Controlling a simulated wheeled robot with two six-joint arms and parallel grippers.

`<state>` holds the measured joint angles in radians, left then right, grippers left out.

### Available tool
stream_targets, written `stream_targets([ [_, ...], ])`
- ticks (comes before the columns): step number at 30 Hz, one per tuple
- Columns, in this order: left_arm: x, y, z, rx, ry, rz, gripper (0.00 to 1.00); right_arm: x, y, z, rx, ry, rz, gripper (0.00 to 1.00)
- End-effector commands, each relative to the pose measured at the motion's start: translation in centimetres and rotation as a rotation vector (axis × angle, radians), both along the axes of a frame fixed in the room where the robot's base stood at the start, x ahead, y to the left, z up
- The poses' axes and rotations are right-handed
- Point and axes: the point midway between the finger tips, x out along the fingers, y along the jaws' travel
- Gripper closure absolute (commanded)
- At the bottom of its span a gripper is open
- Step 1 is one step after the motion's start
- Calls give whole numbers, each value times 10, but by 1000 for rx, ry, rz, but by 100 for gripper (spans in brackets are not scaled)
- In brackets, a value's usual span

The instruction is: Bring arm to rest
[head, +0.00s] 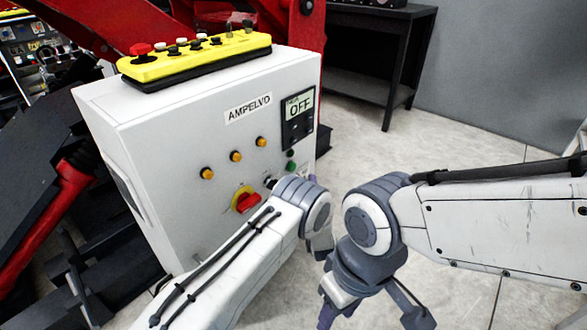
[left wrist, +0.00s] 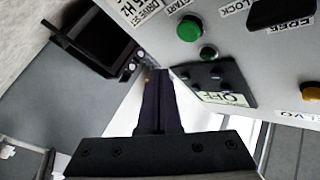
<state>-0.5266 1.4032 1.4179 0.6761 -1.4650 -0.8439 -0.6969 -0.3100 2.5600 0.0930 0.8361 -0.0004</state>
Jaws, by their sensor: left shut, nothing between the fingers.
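The white control cabinet (head: 185,130) stands at the left, its front with OFF display (head: 299,107), amber lamps (head: 236,156) and red-yellow rotary switch (head: 245,199) facing me. My left arm reaches up from the bottom in front of it. My left gripper (head: 312,178) is mostly hidden behind its own wrist. In the left wrist view its dark fingers (left wrist: 161,80) are shut and empty, by the cabinet's edge. The green button (left wrist: 189,28) and OFF display (left wrist: 222,98) show there upside down. My right gripper (head: 365,305) hangs low, partly cut off; its jaw state is unclear.
A yellow pendant (head: 195,60) with several buttons lies on the cabinet. Red and black machine parts (head: 40,225) stand at the left. A black table (head: 375,60) stands at the back by the grey wall. Pale floor (head: 440,125) is open at the right.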

Motion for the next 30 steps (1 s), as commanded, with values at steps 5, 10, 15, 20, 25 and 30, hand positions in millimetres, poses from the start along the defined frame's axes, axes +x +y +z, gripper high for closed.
stream_targets([
  [5, 0, 0, 0, 0, 0, 0, 100, 0, 0, 0, 0, 0, 0, 54],
  [10, 1, 0, 1, -2, 2, -1, 100, 0, 0, 0, 0, 0, 0, 54],
  [15, 13, 9, 17, -65, 80, -32, 100, 0, 0, 0, 0, 0, 0, 54],
  [20, 20, 33, 47, -213, 293, -95, 100, 0, 0, 0, 0, 0, 0, 54],
  [25, -15, 70, 71, -376, 572, -114, 100, 0, 0, 0, 0, 0, 0, 54],
  [30, -94, 113, 88, -512, 851, -63, 100, 0, 0, 0, 0, 0, 0, 54],
])
